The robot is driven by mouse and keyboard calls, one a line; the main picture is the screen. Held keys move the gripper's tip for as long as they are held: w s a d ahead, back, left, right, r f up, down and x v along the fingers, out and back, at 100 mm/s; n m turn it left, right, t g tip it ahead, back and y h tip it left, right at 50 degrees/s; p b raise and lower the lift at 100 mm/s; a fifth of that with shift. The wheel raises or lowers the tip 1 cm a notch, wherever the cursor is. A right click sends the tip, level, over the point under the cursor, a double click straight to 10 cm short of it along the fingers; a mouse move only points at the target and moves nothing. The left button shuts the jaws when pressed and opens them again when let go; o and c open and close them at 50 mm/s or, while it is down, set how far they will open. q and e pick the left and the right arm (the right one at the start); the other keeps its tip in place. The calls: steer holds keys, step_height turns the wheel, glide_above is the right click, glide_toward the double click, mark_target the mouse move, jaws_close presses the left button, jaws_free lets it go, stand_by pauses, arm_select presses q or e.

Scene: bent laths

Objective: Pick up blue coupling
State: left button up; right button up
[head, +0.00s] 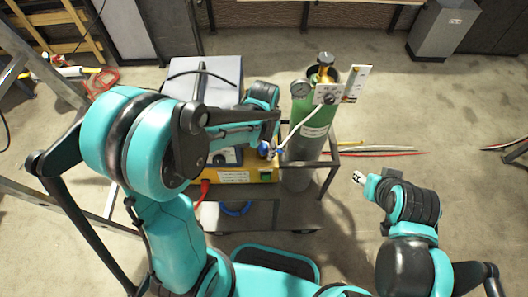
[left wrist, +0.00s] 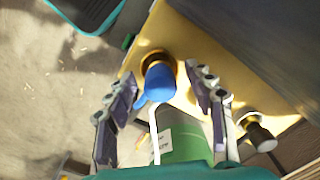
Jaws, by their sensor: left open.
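The blue coupling (left wrist: 157,83) sits on a brass fitting on the yellow front panel of the machine (head: 262,172). A white hose (head: 302,127) runs between the coupling and the regulator on the green gas cylinder. My left gripper (left wrist: 161,74) is open, with one finger on each side of the coupling; contact is not visible. In the head view the coupling (head: 264,149) is a small blue spot, partly hidden by my left gripper (head: 272,150). My right gripper (head: 358,178) is at the lower right, away from the machine; its jaw opening cannot be made out.
The green and grey gas cylinder (head: 313,115) stands right of the machine on a dark cart (head: 265,214). A second metal fitting (left wrist: 257,133) projects from the yellow panel close to the gripper's right finger. A red cable (head: 204,190) hangs from the panel. Floor to the right is mostly clear.

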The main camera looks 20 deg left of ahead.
arm_select(q)
jaws_close()
steer(key=shift+r, duration=0.15)
